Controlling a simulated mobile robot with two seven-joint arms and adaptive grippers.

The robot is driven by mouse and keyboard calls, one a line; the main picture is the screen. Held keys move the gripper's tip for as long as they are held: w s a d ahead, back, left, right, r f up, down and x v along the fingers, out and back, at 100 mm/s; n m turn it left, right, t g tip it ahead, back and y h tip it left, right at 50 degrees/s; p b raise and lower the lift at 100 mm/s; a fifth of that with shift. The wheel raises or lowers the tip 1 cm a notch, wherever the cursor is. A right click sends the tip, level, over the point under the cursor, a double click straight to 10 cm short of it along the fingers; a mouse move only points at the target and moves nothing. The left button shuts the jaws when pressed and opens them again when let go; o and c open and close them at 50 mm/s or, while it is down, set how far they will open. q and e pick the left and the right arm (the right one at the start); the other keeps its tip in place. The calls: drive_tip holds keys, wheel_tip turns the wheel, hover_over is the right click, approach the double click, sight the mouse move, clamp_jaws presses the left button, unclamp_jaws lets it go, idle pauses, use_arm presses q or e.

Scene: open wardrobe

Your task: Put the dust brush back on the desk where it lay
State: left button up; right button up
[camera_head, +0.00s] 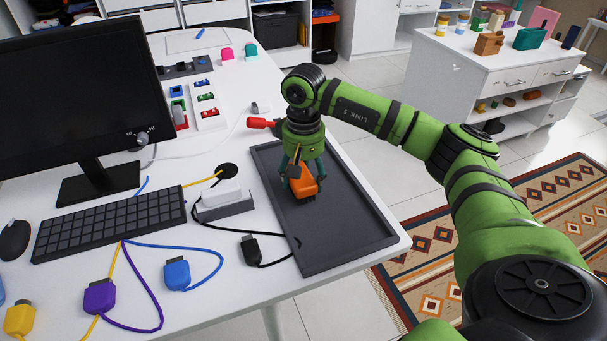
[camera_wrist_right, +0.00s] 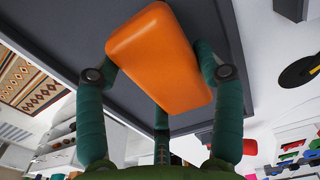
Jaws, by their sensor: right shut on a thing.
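My right gripper (camera_head: 303,172) is shut on an orange, rounded block, which I take to be the dust brush (camera_head: 303,184). The gripper points down over the dark grey tray (camera_head: 345,232) on the white desk (camera_head: 165,240). In the right wrist view, the orange block (camera_wrist_right: 160,58) sits between the teal fingers, with the tray behind it. I cannot tell whether the block touches the tray. My left gripper is not in view.
A black keyboard (camera_head: 110,222), a monitor (camera_head: 80,90) and several coloured plugs on cables occupy the desk's left. A black plug (camera_head: 250,250) lies beside the tray, its cable reaching over the tray's edge. A red-ended thing (camera_head: 262,123) shows beside my gripper. The tray's near part is clear.

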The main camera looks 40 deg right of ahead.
drive_tip(key=shift+f, duration=0.55)
drive_tip(key=shift+f, duration=0.1)
drive_tip(key=o, duration=0.6)
drive_tip(key=shift+f, duration=0.1)
drive_tip(key=o, duration=0.4)
